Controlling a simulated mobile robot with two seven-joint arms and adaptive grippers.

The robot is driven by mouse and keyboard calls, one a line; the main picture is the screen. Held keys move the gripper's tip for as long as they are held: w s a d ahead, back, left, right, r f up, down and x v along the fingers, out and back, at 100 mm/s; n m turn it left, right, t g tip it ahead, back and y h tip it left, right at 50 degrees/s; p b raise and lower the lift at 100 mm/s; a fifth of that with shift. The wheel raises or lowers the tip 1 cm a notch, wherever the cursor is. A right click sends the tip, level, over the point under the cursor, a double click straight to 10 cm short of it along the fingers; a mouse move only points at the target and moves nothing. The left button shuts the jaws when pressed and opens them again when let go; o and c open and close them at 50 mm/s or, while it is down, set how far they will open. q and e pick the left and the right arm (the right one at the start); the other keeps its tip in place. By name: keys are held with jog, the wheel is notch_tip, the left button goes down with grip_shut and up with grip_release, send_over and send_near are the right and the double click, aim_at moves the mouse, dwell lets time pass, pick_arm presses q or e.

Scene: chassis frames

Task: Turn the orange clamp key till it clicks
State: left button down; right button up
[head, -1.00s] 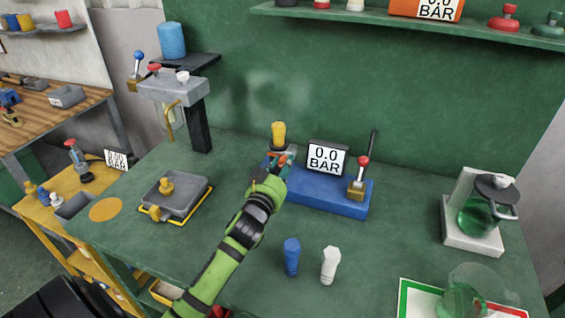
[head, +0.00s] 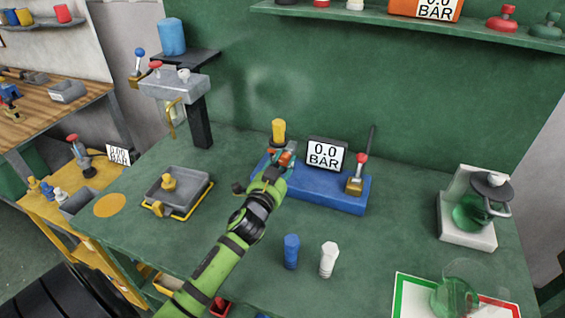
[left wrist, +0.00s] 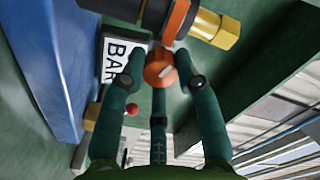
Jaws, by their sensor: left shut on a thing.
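The orange clamp key (left wrist: 160,70) shows in the left wrist view as a round orange knob with a pale mark on its face. It sits between the fingers of my left gripper (left wrist: 160,85), which is shut on it. In the head view, my left gripper (head: 284,160) is at the left part of the blue base (head: 325,195), just in front of a yellow cylinder (head: 279,131). Only a little orange shows there; the fingers hide the rest. An orange ring (left wrist: 178,22) and a brass-coloured piece (left wrist: 216,30) lie beyond the key. My right gripper is not in view.
A gauge reading 0.0 BAR (head: 325,154) and a red-topped lever (head: 358,172) stand on the blue base. A blue peg (head: 291,251) and a white peg (head: 328,259) stand in front. A grey tray (head: 178,190) is at left, a glass flask unit (head: 470,215) at right.

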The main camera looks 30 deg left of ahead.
pick_arm(q)
jog(key=shift+r, duration=0.1)
dwell(0.3)
jog(key=c, duration=0.9)
grip_release()
jog(key=v, duration=1.2)
jog(key=shift+a, duration=0.1)
